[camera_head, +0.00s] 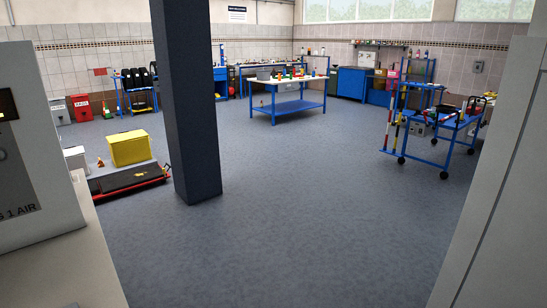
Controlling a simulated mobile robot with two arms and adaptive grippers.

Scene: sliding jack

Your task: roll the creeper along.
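I cannot single out the creeper with certainty. Neither of my grippers is in view.
A dark pillar (187,100) stands left of centre. A grey machine (35,150) fills the near left, and a pale panel (500,190) the near right. A blue cart (452,135) stands right, a blue workbench (288,106) at the back. The middle floor is clear.

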